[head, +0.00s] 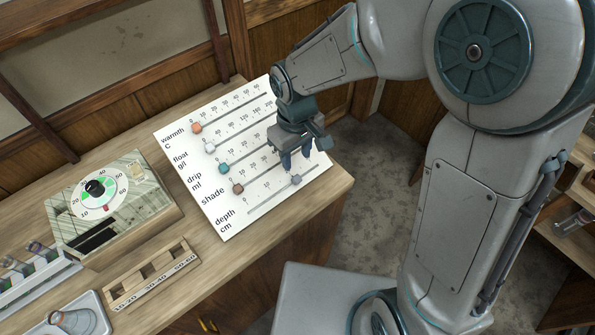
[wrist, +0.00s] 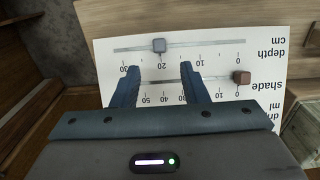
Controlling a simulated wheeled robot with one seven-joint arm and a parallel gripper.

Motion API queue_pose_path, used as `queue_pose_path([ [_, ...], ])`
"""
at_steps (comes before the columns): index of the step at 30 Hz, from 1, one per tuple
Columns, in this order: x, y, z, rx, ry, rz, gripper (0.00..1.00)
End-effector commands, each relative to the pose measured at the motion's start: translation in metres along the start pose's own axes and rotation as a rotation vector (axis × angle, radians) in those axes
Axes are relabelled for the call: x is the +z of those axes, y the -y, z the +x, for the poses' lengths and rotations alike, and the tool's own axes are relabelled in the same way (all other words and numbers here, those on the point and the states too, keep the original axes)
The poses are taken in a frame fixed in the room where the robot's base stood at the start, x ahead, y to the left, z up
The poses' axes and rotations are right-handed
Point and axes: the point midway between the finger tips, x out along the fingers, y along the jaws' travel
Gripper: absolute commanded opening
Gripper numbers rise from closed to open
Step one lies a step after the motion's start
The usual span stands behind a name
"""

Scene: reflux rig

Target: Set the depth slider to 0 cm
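The depth slider's grey-blue knob (head: 295,180) sits at about 20 on its scale, on the lowest track of the white panel (head: 225,226). In the wrist view the knob (wrist: 159,45) is just beyond my fingertips, at the 20 mark; the 0 end of the track is to the right there. My gripper (head: 296,161) is over the lower right of the panel, above the shade and depth rows. In the wrist view my gripper (wrist: 159,72) has its two fingers apart with nothing between the tips.
The shade knob (head: 237,188), drip knob (head: 224,168), float knob (head: 210,146) and warmth knob (head: 197,127) are at the left of their tracks. A dial box (head: 140,235) and a wooden slotted rack (head: 118,292) stand left of the panel on the bench.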

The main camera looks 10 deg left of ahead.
Motion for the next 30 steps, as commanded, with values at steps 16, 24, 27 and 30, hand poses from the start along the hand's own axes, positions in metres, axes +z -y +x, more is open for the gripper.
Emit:
queue_pose_path([
  [16, 0.001, 0.0, 0.081, 0.0, 0.002, 0.0, 0.4],
  [24, 0.0, 0.0, 0.085, 0.0, 0.0, 0.001, 0.4],
  [27, 0.0, 0.0, 0.085, 0.0, 0.0, 0.002, 0.4],
  [30, 0.0, 0.0, 0.085, 0.0, 0.0, 0.002, 0.12],
])
